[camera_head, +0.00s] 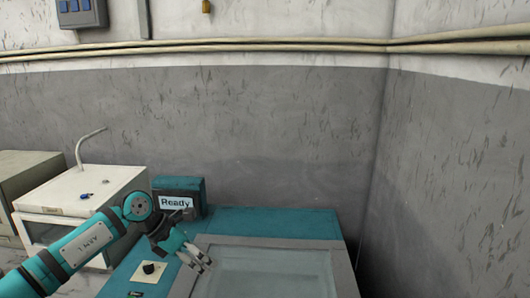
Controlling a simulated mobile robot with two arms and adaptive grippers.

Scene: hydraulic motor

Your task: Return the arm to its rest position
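My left arm (82,243) comes in from the lower left, teal and white. Its gripper (201,262) is above the left edge of the teal machine's lid. Its fingers look apart, with nothing between them. I cannot tell whether the fingertips touch the lid. My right gripper is not in view.
The teal machine (270,222) has a grey-framed window lid (275,272), a black knob (149,268) and a display (177,202) reading "Ready". A white cabinet (85,190) with a bent tube (91,141) and small blue item (85,196) stands left. Grey walls enclose the back and right.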

